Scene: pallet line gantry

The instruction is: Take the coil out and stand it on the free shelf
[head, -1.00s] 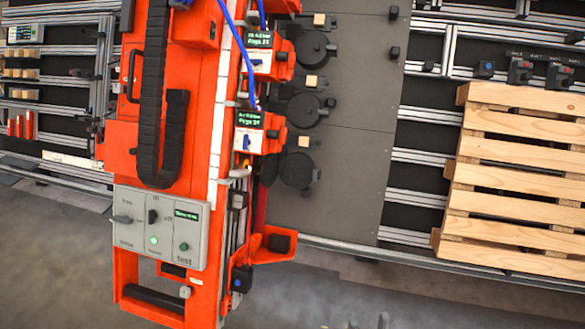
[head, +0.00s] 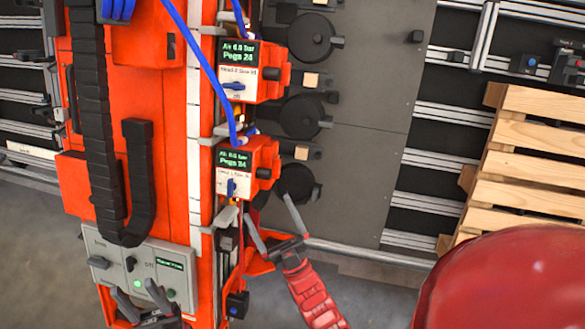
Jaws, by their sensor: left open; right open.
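I cannot pick out a loose coil or a free shelf. Several round black drums sit on the dark panel right of the orange machine (head: 172,170): an upper drum (head: 311,37), a middle drum (head: 302,116) and a lower drum (head: 297,183). Whether one holds the coil cannot be told. My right gripper (head: 266,206) is open and empty, its fingers pointing up just below and beside the lower drum; contact cannot be told. My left gripper (head: 133,287) is open and empty in front of the grey control box at the lower left.
Two white-faced units, an upper one (head: 238,72) and a lower one (head: 234,170), read "Pegs 24". Blue hoses (head: 198,65) run down to them. The grey control box (head: 140,264) has a lit green lamp. A wooden pallet (head: 540,134) lies on the right.

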